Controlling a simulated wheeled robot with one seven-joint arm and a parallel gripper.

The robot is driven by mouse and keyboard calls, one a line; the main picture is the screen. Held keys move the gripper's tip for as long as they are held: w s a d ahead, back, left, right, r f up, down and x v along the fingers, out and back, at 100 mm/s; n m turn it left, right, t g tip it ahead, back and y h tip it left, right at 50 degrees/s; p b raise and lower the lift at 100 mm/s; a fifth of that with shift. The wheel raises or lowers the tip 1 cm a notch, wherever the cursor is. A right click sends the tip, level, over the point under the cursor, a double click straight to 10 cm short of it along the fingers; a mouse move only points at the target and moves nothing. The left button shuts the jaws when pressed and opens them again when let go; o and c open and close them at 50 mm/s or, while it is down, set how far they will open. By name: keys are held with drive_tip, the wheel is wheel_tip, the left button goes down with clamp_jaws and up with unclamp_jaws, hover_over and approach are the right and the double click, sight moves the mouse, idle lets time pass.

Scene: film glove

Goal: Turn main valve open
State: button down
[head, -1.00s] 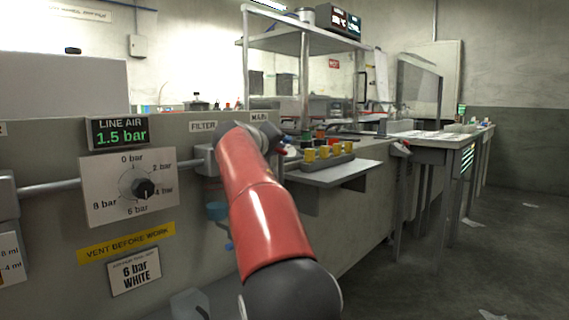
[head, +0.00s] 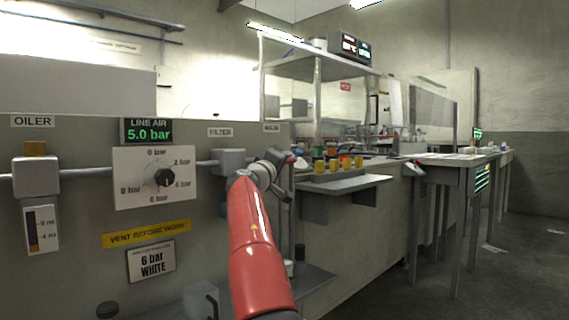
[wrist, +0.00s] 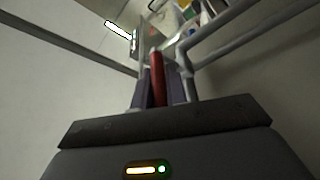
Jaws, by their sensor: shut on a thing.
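The main valve's red handle (wrist: 157,72) stands between the two dark fingers of my gripper (wrist: 158,88) in the wrist view. My gripper is shut on it. In the head view, my red arm reaches up to the pipe below the MAIN label (head: 271,127), and my gripper (head: 284,163) is at the valve there. The valve body is mostly hidden behind my wrist in that view. The LINE AIR display (head: 147,130) reads 5.0 bar in green.
A round black regulator knob (head: 160,177) sits on a white dial plate left of my arm. The filter block (head: 229,161) is close beside my wrist. A small shelf (head: 345,184) with yellow-topped items juts out at right. Open floor lies at far right.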

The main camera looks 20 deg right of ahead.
drive_tip(key=c, duration=1.7)
unclamp_jaws()
drive_tip(key=shift+a, duration=0.1)
drive_tip(key=b+v, duration=0.1)
drive_tip(key=v, duration=0.6)
drive_tip(key=shift+s+a+f, duration=0.2)
drive_tip(key=shift+s, duration=0.05)
